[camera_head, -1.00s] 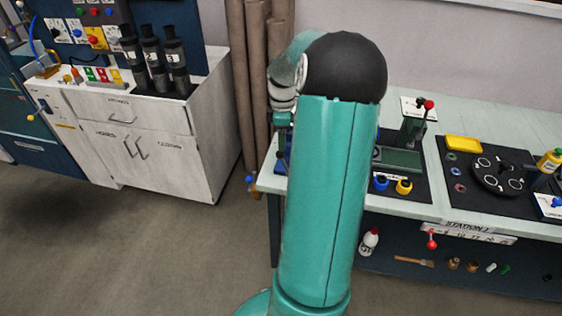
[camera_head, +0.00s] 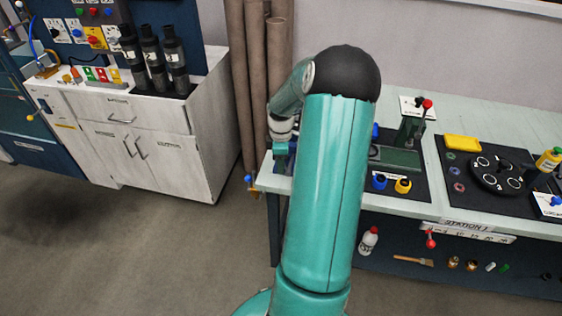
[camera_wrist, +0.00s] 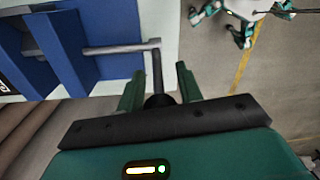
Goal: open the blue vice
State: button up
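The blue vice (camera_wrist: 72,47) fills the upper left of the wrist view. A grey metal screw (camera_wrist: 112,49) sticks out of it to the right and ends in a crossing dark handle bar (camera_wrist: 157,72). My gripper (camera_wrist: 159,80) has its two green fingers apart, one on each side of the bar's lower end, with gaps visible. A dark round knob sits at the bar's end between the fingers, low near the palm.
The workbench (camera_head: 470,207) carries a green press (camera_head: 410,130), blue and yellow cups, a yellow box (camera_head: 463,143) and a black turntable (camera_head: 497,174). Vertical brown pipes (camera_head: 255,80) and a white cabinet (camera_head: 150,140) stand to the left. Floor between is clear.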

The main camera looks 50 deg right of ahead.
grip_shut()
jog(key=shift+w, duration=0.1)
jog(key=shift+w+a+f+g+h, duration=0.15)
jog(key=shift+w+f+g+h, duration=0.1)
jog(key=shift+g, duration=0.35)
jog(key=shift+w+a+f+g+h, duration=0.15)
jog(key=shift+w+g+h, duration=0.1)
jog(key=shift+g, duration=0.35)
jog(key=shift+w+a+f+g+h, duration=0.1)
jog(key=shift+w+f+g+h, duration=0.15)
jog(key=shift+g, duration=0.4)
jog(key=shift+w+a+f+g+h, duration=0.1)
jog(key=shift+f+g+h, duration=0.15)
jog(key=shift+g, duration=0.4)
jog(key=shift+o, duration=1.8)
grip_release()
jog(key=shift+d, duration=0.1)
jog(key=shift+r, duration=0.1)
